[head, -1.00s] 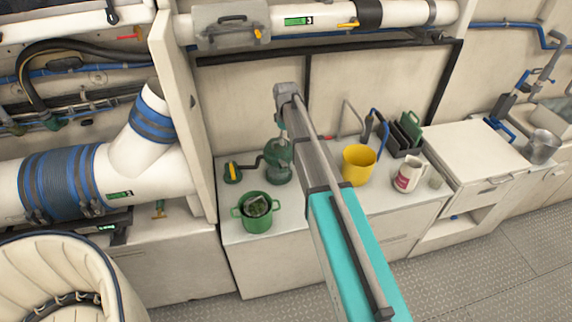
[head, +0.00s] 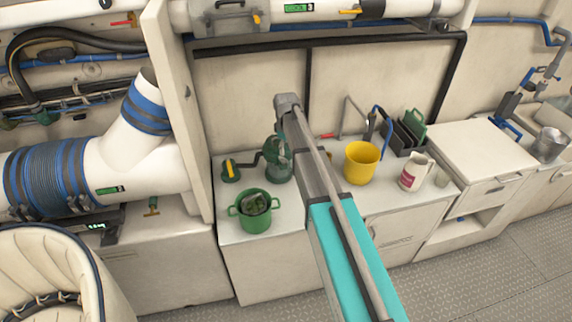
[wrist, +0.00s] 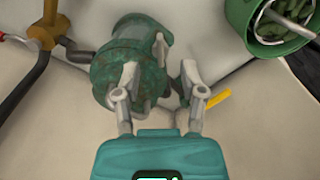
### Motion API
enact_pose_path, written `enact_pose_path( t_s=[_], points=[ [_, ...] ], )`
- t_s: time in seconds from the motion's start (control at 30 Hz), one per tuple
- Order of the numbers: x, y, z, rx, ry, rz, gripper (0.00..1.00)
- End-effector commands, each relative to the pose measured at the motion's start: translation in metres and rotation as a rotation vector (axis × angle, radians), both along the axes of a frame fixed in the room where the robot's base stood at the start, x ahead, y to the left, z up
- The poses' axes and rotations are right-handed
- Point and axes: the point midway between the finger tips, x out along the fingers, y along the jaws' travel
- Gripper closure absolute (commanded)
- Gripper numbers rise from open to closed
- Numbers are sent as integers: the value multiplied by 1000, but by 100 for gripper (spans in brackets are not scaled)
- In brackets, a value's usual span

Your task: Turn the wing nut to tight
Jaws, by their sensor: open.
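A green, worn, rounded metal fitting (head: 277,158) stands on the counter, partly covered by my arm in the head view. In the wrist view the fitting (wrist: 130,50) lies just beyond my fingertips, left of centre. A small pale grey piece (wrist: 160,50) on its right side may be the wing nut, but I cannot tell for sure. My gripper (wrist: 160,78) is open, its two grey fingers apart with nothing clearly held between them. The left finger overlaps the fitting in the picture; contact cannot be told.
A green pot (head: 254,212) with green contents stands near the fitting. A yellow-handled valve (head: 231,172) is to the left. A brass-coloured fitting (wrist: 48,24) shows at upper left.

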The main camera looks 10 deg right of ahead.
Motion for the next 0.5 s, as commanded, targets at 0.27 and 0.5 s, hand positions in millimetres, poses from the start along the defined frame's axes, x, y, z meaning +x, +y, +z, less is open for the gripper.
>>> enact_pose_path(
  t_s=[0.27,0.5],
  points=[
    [0,0,-26,0,0,0,47],
    [0,0,-44,0,0,0,47]
  ],
)
